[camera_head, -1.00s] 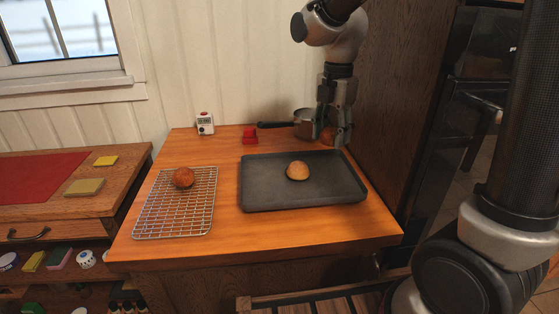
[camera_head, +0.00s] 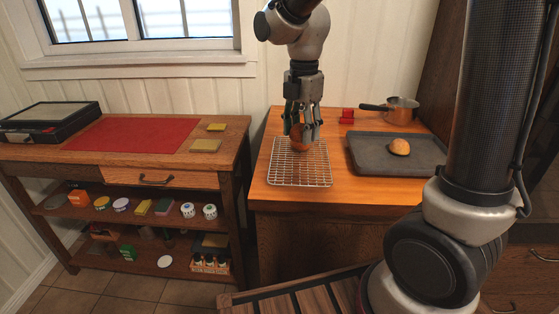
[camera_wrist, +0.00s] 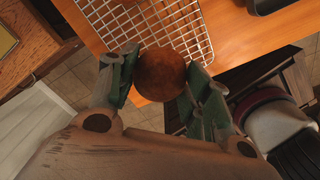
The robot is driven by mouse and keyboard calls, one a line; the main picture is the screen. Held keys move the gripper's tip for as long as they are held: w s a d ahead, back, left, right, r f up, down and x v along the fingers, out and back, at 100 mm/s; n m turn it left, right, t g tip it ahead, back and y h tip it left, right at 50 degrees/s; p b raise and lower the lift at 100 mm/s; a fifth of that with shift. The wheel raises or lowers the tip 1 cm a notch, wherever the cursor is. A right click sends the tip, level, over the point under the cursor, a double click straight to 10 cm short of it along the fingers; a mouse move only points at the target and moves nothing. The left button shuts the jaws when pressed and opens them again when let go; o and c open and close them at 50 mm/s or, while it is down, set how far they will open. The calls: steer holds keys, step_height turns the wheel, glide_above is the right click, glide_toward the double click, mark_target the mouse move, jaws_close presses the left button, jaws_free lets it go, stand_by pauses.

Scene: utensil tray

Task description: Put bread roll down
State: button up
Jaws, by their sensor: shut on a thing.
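My gripper (camera_head: 301,134) is shut on a dark brown bread roll (camera_wrist: 160,75), with a finger on either side of it in the wrist view. In the head view the held roll is partly hidden by the fingers, over the back part of the wire cooling rack (camera_head: 299,175). The rack also shows beyond the roll in the wrist view (camera_wrist: 112,20). I cannot tell the exact gap between roll and rack. The roll seen earlier on the rack cannot be told apart from the held one now. A lighter roll (camera_head: 399,147) sits on the dark baking tray (camera_head: 372,164).
A copper saucepan (camera_head: 402,109) and a small red object (camera_head: 346,117) stand behind the tray. To the left is a side table with a red mat (camera_head: 135,135) and yellow pads, above shelves of small goods. The rack's front part is bare.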

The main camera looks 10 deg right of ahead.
mark_target(300, 168)
step_height(300, 168, down, 9)
steer(key=shift+d+r, duration=0.1)
steer(key=shift+r, duration=0.05)
stand_by(0.4)
steer(key=o, duration=0.7)
steer(key=shift+o, duration=0.2)
step_height(300, 168, up, 12)
steer(key=shift+r, duration=0.1)
steer(key=s+d+r+m+t, duration=0.2)
steer(key=s+d+m, duration=0.5)
steer(key=s+m, duration=0.2)
steer(key=s+d+r+m+t, duration=0.1)
steer(key=s+d+m+t, duration=0.1)
steer(key=s+d+m, duration=0.6)
steer(key=s+m, duration=0.1)
steer(key=m, duration=0.5)
steer(key=shift+s+r, duration=0.35)
steer(key=shift+s, duration=0.05)
